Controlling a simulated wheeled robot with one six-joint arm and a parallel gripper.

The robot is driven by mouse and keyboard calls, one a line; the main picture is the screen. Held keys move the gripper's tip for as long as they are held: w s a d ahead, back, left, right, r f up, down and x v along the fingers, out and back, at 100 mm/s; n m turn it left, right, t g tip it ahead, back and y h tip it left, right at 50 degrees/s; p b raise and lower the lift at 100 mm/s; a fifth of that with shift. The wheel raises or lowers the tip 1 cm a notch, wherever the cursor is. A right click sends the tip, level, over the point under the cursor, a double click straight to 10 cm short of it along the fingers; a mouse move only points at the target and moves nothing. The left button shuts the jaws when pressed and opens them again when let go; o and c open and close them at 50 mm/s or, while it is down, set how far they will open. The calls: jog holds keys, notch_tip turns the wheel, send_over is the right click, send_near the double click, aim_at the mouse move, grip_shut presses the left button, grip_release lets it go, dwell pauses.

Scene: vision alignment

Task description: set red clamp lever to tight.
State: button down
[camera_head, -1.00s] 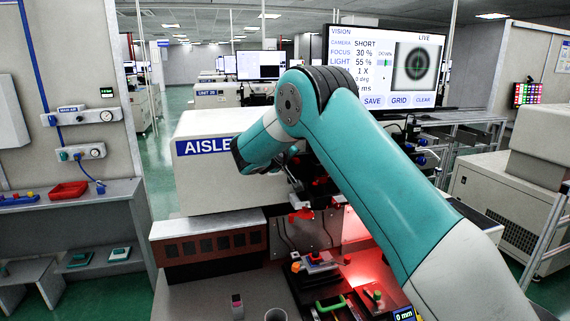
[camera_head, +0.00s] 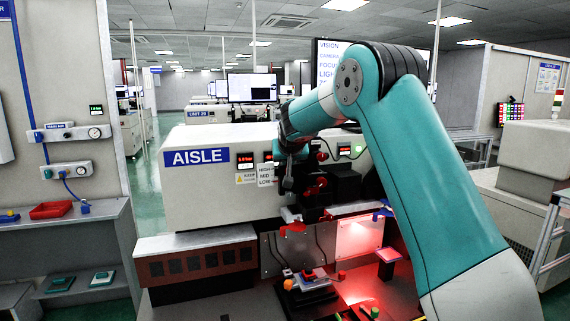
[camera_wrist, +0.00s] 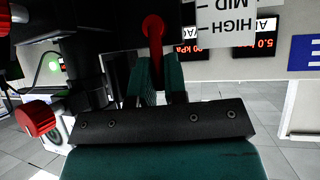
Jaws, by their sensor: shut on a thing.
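In the wrist view my gripper (camera_wrist: 160,80) has its two dark teal fingers closed around the lower part of a red lever (camera_wrist: 153,32) with a rounded end. In the head view my gripper (camera_head: 288,182) points down in front of the white AISLE machine, and the held lever cannot be made out there. Another red knob (camera_head: 317,187) is just to the right of my gripper. Whether the held lever is the clamp lever, and its loose or tight setting, cannot be read.
The white machine (camera_head: 215,195) stands behind my gripper, with red displays and a HIGH/MID/LOW label. Below are a red part (camera_head: 292,229), a red-lit plate (camera_head: 358,236) and a small fixture (camera_head: 308,283). Another red knob (camera_wrist: 35,118) is at the wrist view's left.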

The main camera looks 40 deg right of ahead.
jog(key=shift+d, duration=0.15)
dwell(0.5)
jog(key=c, duration=1.2)
grip_release()
jog(key=shift+o, duration=0.2)
jog(key=b+v, duration=0.5)
jog(key=v, duration=1.2)
jog(key=shift+s+d, duration=0.15)
jog(key=shift+s, duration=0.15)
